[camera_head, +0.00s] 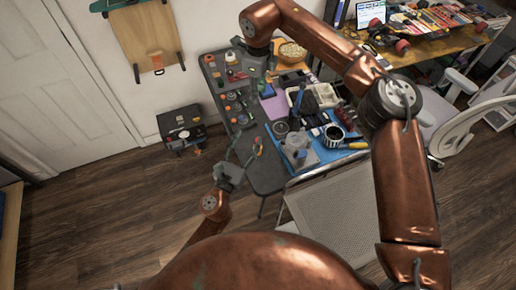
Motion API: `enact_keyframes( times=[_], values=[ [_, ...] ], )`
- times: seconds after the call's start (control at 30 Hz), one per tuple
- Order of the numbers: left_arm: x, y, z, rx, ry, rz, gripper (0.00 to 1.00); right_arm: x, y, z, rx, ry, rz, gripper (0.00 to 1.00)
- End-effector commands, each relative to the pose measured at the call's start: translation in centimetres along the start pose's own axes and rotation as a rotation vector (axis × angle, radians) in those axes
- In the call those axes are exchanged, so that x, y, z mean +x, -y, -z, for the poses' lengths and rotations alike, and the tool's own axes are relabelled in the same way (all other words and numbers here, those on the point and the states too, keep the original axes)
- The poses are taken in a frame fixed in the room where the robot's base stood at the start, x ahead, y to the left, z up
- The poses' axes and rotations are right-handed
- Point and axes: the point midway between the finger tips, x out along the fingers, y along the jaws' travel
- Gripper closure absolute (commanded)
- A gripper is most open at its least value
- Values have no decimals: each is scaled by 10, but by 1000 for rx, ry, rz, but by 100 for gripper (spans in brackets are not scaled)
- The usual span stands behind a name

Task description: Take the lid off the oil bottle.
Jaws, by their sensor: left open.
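My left gripper (243,153) is open and empty, with its fingers spread at the near left edge of the dark grey table (267,182). My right gripper (262,67) is above the far left part of the table; it is too small to tell whether its fingers are open. I cannot make out the oil bottle or its lid for certain. Several small containers stand on the table's left part, and a small red and white item (231,57) is at the far left. A pale, translucent container (298,147) stands on the blue mat (310,166).
A dark toolbox (183,131) is on the floor at left. A pale chair (455,127) is at right.

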Motion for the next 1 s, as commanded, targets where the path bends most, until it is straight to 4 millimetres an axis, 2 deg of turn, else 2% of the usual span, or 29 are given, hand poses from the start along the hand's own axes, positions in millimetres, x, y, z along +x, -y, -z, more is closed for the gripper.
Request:
enact_keyframes(
  times=[0.03, 0.17, 0.27, 0.4, 0.5, 0.6, 0.7, 0.83, 1.0],
  values=[
    [0, 0, 18, -3, -7, 0, 50, 19, 1, -1, 0, -3, -7, 66],
    [0, -1, 52, -9, -22, -1, 50, 54, 3, -2, 0, -9, -22, 66],
    [-1, 0, 86, -15, -36, -1, 50, 90, 4, -2, 1, -15, -36, 66],
    [-5, 0, 141, -26, -61, -3, 50, 148, 4, -3, -1, -26, -61, 66],
    [-7, 1, 171, -32, -76, -2, 50, 180, 4, -3, -1, -32, -76, 66],
    [-8, 2, 192, -36, -87, -2, 50, 202, 4, -3, -1, -36, -87, 66],
    [-9, 2, 204, -39, -93, -2, 50, 215, 4, -3, -1, -38, -94, 66],
    [-7, 2, 208, -40, -95, -2, 50, 219, 4, -3, -1, -39, -96, 66],
    [11, 2, 207, -39, -92, -2, 50, 216, 4, -3, -1, -38, -94, 66]
  ],
)
